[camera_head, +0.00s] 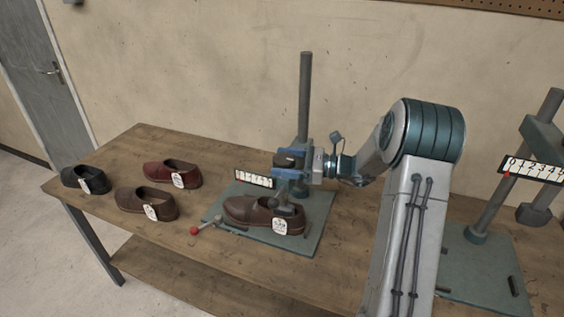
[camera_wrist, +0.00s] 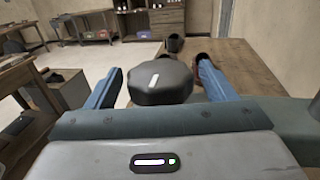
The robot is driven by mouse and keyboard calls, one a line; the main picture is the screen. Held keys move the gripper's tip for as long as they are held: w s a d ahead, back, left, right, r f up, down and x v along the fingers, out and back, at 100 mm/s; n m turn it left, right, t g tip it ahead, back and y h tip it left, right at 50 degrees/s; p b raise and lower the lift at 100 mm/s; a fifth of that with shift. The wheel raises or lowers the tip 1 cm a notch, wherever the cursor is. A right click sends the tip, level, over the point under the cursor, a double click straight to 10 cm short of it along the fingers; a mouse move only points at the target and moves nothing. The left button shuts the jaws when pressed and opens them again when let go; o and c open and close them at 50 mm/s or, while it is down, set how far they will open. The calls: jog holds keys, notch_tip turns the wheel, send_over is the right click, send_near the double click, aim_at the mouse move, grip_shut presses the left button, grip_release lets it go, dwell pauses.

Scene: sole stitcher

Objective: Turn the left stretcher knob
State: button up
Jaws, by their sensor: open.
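The left stretcher has an upright grey post (camera_head: 305,95) on a green base plate (camera_head: 318,225), with a brown shoe (camera_head: 250,211) on it. Its dark, many-sided knob (camera_wrist: 160,86) has a white mark on top and fills the middle of the wrist view. In the wrist view, gaps show between the knob and both fingers, so I see no clear contact.
A white scale (camera_head: 254,179) and a red-balled lever (camera_head: 194,231) are at the left stretcher. Several tagged shoes, including a red one (camera_head: 172,174), stand on the wooden table (camera_head: 145,140) to the left. A second stretcher (camera_head: 477,234) stands right of my arm.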

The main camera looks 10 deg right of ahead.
jog(key=b+v, duration=0.1)
jog(key=v, duration=1.2)
jog(key=shift+b, duration=0.35)
jog(key=s+a+n+g+h, duration=0.7)
jog(key=s+a+n, duration=0.2)
jog(key=s+a, duration=0.4)
jog(key=s+f+n+t+h, duration=0.1)
jog(key=s+n+t+h, duration=0.2)
jog(key=s+n+h, duration=0.6)
jog(key=shift+s+d+n+h, duration=0.3)
jog(key=shift+s+n, duration=1.5)
jog(key=shift+n, duration=0.4)
jog(key=shift+f, duration=0.15)
